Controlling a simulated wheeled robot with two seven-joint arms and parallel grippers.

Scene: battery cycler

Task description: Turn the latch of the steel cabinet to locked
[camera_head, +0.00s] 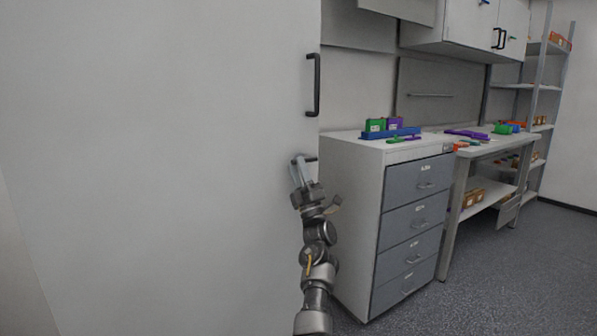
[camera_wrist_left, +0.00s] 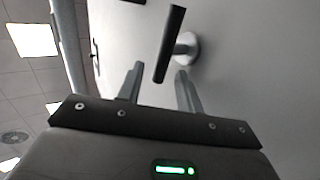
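The steel cabinet (camera_head: 160,150) is a tall, pale, flat front filling the left of the head view. Its dark latch (camera_head: 311,159) sits near the right edge, below a black bar handle (camera_head: 314,85), and looks roughly level. In the left wrist view the latch (camera_wrist_left: 171,40) is a black bar on a round pale base (camera_wrist_left: 188,46). My left gripper (camera_head: 301,164) is at the latch and partly covers it. In the wrist view the left gripper (camera_wrist_left: 160,70) is open, with the near end of the latch bar between its fingertips; contact is not clear. My right gripper is not in view.
A drawer unit (camera_head: 413,215) with grey fronts stands just right of the cabinet, with a blue rack (camera_head: 390,133) on top. Farther right are a workbench (camera_head: 500,144), wall cabinets (camera_head: 470,20) and open shelving (camera_head: 540,85). The floor at the lower right is clear.

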